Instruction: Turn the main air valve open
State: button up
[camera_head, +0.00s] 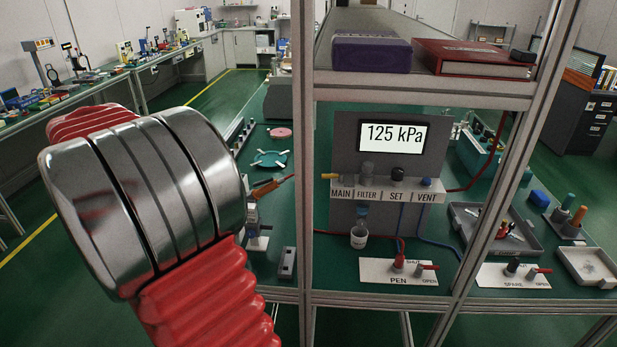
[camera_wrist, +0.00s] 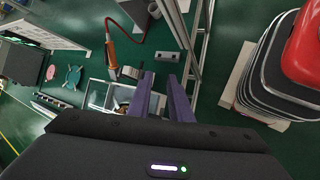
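The main air valve is at the left end of the grey air panel (camera_head: 398,150), above the label MAIN (camera_head: 341,194). Its small yellow handle (camera_head: 330,177) points sideways to the left. The panel's display (camera_head: 392,136) reads 125 kPa. In the wrist view, my gripper (camera_wrist: 164,82) shows two purple fingers standing apart with nothing between them, so it is open. The gripper does not show in the head view, where my arm fills the left foreground. I cannot make out the main valve in the wrist view.
A metal frame post (camera_head: 302,130) stands just left of the panel. A shelf (camera_head: 420,88) above holds a purple box (camera_head: 371,53) and a red book (camera_head: 472,58). An orange-handled tool (camera_head: 268,188) is left of the post.

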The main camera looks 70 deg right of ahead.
jog(key=s+a+f+t+y, duration=0.1)
jog(key=s+a+t+y, duration=0.1)
jog(key=a, duration=0.9)
jog(key=s+a+f+m+t+y, duration=0.1)
jog(key=a+t, duration=0.4)
jog(key=a, duration=0.7)
jog(key=s+a+f+m+t+y, duration=0.1)
jog(key=s+a+t+y, duration=0.2)
jog(key=a, duration=0.9)
jog(key=shift+s+t+y, duration=0.3)
jog(key=shift+s+y, duration=0.1)
jog(key=shift+s, duration=0.5)
